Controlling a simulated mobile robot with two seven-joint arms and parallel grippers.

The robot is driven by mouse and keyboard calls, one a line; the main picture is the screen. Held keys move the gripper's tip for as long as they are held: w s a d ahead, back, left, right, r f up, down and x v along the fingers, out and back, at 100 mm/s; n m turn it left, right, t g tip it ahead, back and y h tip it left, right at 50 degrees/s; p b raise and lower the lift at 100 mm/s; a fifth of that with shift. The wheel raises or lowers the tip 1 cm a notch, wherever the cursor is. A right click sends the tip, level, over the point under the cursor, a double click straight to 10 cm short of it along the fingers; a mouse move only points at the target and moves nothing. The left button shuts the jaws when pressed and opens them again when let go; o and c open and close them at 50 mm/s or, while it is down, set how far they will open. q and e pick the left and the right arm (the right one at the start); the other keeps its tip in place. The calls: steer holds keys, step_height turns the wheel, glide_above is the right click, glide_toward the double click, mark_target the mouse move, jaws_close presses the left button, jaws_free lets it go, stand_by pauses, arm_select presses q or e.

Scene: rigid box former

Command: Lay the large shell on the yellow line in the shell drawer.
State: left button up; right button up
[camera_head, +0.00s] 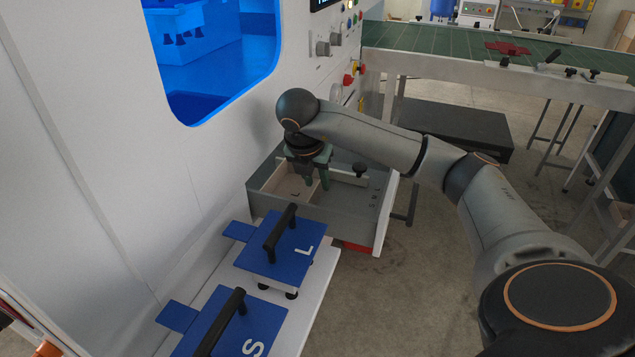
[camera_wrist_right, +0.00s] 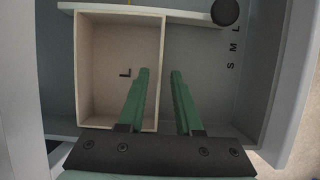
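The large shell (camera_wrist_right: 105,65) is a beige open box with an L on its inner floor. It lies in the open grey shell drawer (camera_wrist_right: 215,100), at the left in the right wrist view. In the head view the shell (camera_head: 292,188) is partly hidden by my right gripper (camera_head: 317,183). My right gripper's green fingers (camera_wrist_right: 160,72) reach down on either side of the shell's right wall, with a narrow gap on each side. They are open. My left gripper is out of view.
A pale bar (camera_head: 345,174) with a black knob (camera_head: 359,169) crosses the drawer. The letters S, M, L (camera_wrist_right: 234,48) mark the drawer floor. Blue plates with black handles, marked L (camera_head: 293,250) and S (camera_head: 225,325), stand nearby. The machine's white wall is at left.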

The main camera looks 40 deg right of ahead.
steer(key=p+v, duration=0.3)
steer(key=v, duration=0.7)
